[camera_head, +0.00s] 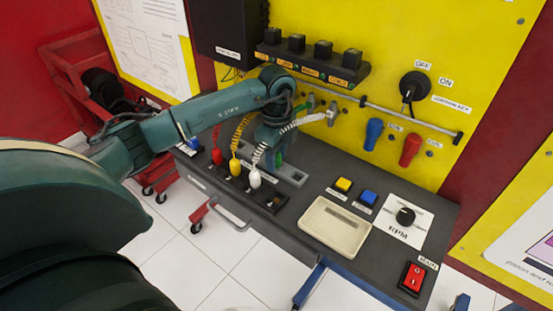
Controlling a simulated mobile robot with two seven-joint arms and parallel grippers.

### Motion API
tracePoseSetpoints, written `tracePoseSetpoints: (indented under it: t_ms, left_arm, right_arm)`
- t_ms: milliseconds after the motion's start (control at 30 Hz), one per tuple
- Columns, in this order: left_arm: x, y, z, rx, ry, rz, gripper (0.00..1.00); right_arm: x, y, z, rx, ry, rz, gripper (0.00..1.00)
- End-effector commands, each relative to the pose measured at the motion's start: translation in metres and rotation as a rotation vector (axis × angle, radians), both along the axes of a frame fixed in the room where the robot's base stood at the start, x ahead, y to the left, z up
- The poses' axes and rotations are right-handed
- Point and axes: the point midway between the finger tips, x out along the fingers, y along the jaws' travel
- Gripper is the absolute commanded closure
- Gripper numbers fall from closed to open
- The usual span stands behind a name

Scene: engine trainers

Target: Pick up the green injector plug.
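The green injector plug (279,159) shows only in part, behind and below my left gripper and next to the white plug, in a row on the dark bench. My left gripper (270,151) points down right at the green plug. Its fingers are mostly hidden by its own body and the white coiled cord, so I cannot tell whether they are open or touch the plug. My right gripper is out of view.
Coiled cords run close around my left gripper. A metal rail (390,113) crosses the yellow panel (465,65) behind. A beige tray (334,226), yellow button (343,185), RPM knob (405,216) and red main switch (413,278) lie to the right on the bench (290,215).

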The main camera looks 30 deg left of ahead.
Motion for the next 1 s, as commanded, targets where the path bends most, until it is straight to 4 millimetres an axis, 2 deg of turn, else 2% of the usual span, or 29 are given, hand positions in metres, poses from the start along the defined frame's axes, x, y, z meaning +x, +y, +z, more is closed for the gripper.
tracePoseSetpoints:
  t_ms: [67, 467, 767, 867, 1000]
  left_arm:
    - [0.0, 0.0, 0.0, 0.0, 0.0, 0.0, 0.68]
    - [0.0, 0.0, 0.0, 0.0, 0.0, 0.0, 1.0]
    - [0.0, 0.0, 0.003, -0.001, -0.001, 0.0, 1.0]
    - [0.001, 0.0, 0.009, 0.0, -0.002, 0.0, 1.0]
    - [0.001, 0.0, 0.027, -0.001, -0.005, -0.001, 1.0]
  right_arm:
    - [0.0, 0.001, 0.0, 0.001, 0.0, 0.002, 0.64]
    - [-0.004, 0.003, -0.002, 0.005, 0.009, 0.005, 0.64]
    - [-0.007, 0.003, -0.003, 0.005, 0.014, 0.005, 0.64]
    - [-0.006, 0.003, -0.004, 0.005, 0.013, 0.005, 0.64]
    - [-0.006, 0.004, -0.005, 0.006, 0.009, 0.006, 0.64]
